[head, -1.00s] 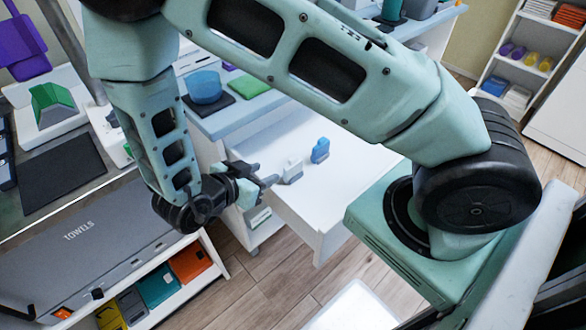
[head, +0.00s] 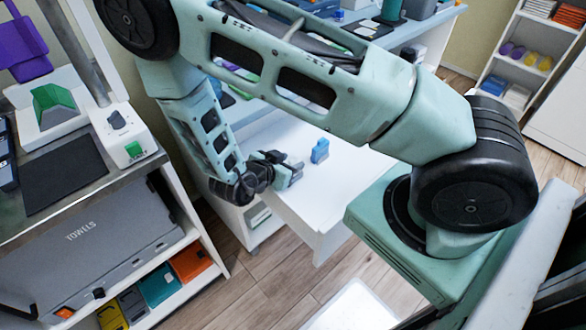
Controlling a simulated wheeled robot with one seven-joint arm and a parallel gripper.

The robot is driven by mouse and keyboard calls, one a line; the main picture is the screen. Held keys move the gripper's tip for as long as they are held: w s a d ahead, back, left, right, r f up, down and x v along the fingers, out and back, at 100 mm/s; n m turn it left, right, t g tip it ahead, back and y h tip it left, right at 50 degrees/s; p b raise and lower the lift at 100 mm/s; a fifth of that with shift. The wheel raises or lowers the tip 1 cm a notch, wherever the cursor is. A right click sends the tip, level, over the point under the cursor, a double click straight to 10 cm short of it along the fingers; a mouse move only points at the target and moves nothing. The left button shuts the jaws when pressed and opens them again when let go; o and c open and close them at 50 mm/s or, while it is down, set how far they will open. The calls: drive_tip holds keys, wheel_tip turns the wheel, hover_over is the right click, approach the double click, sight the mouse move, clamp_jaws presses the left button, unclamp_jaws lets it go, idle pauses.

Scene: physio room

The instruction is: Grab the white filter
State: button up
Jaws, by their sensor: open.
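The white filter (head: 294,168) is on the white surface of a pulled-out drawer (head: 343,184). It is small and pale, and my gripper partly hides it. My gripper (head: 287,171) is open, low over the drawer, with its fingers right at the filter. I cannot tell whether the fingers are around it or just beside it, or whether they touch it.
A similar blue piece (head: 320,150) stands on the drawer, just right of my gripper. The drawer's right part is clear. A grey box marked TOWELS (head: 110,250) and a shelf with coloured bins (head: 160,285) are at the left.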

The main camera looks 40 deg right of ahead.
clamp_jaws()
drive_tip(key=shift+r, duration=0.1)
